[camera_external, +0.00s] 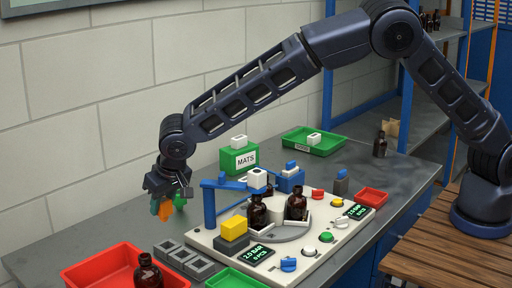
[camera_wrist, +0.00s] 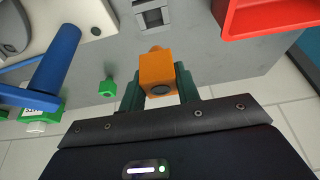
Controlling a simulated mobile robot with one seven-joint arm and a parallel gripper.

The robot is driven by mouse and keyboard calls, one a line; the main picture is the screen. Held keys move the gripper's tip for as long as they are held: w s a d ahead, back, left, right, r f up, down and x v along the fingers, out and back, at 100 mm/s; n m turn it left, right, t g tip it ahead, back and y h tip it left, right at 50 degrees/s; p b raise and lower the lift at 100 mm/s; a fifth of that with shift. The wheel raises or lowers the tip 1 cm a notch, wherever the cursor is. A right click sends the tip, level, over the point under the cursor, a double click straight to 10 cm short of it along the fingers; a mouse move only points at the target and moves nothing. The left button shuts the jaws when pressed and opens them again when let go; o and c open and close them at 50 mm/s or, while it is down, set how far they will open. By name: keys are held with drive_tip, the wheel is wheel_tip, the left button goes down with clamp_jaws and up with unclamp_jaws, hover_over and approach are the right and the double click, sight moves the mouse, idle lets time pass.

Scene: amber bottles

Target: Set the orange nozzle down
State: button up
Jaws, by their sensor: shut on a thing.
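The orange nozzle (camera_external: 166,208) is a small block with a narrower tip. My gripper (camera_external: 163,203) points down at the left part of the grey bench, left of the cream machine panel. In the wrist view the nozzle (camera_wrist: 157,72) sits between the two dark green fingers of my gripper (camera_wrist: 159,90), which are shut on it. Its narrow tip points away from the palm, toward the grey bench top (camera_wrist: 195,60). Whether the tip touches the bench cannot be told.
A small green piece (camera_wrist: 107,88) lies beside the nozzle. The blue frame (camera_external: 209,205) and cream panel (camera_external: 205,238) stand right of my gripper. Grey square holders (camera_external: 184,260), a red tray (camera_external: 88,272) with an amber bottle (camera_external: 148,273), and a green MATS box (camera_external: 240,158) are near.

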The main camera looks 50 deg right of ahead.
sight(164, 243)
drive_tip(key=shift+f, duration=4.35)
drive_tip(key=shift+f, duration=0.4)
drive_tip(key=o, duration=1)
drive_tip(key=shift+c, duration=0.2)
drive_tip(key=shift+r, duration=0.1)
drive_tip(key=shift+r, duration=0.2)
drive_tip(key=v, duration=1.2)
drive_tip(key=shift+r, duration=0.1)
